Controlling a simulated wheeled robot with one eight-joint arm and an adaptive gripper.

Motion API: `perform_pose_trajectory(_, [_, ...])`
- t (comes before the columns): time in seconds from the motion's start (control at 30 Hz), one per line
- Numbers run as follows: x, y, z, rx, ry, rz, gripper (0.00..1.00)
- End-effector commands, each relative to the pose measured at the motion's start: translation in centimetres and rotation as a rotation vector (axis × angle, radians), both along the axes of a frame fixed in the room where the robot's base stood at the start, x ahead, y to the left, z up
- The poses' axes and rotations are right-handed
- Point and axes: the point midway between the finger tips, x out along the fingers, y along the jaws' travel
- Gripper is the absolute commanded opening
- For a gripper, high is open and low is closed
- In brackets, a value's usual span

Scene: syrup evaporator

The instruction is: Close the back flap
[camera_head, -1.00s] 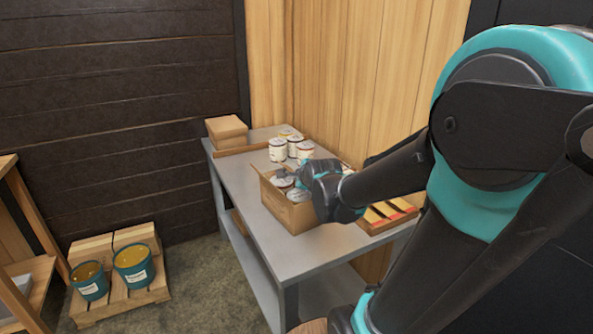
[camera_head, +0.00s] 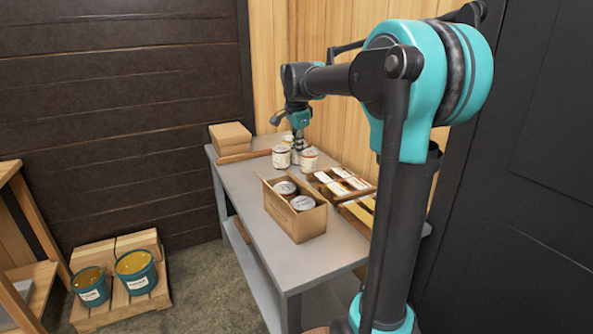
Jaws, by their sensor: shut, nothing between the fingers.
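An open cardboard box (camera_head: 302,228) stands on the grey table with white, red-rimmed cans (camera_head: 302,202) inside. Its top is uncovered enough to show the can lids. A thin strip of cardboard stands up at its left end; the separate flaps, the back one included, are too small to tell apart. My gripper (camera_head: 298,142) is shut and empty. It points down behind the box, over the loose cans (camera_head: 281,157) at the far part of the table, clear of the box. Its fingertips are partly hidden by those cans.
A wooden rack (camera_head: 345,187) with pale strips lies right of the box, near the plank wall. Closed cartons (camera_head: 230,135) sit at the table's far left end. The grey table (camera_head: 245,202) is clear left of the box. Buckets stand on a floor pallet (camera_head: 125,305).

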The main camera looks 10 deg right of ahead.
Motion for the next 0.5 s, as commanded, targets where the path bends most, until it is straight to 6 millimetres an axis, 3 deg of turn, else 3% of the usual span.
perform_pose_trajectory(0.1, [-0.3, -0.2, 2.8, -0.051, 0.129, 0.066, 0.00])
perform_pose_trajectory(0.23, [-0.8, -0.4, 4.4, -0.077, 0.204, 0.105, 0.00])
perform_pose_trajectory(0.37, [-0.9, -0.6, 4.2, -0.082, 0.223, 0.114, 0.00])
perform_pose_trajectory(0.5, [-0.8, -0.8, 2.4, -0.082, 0.222, 0.113, 0.00])
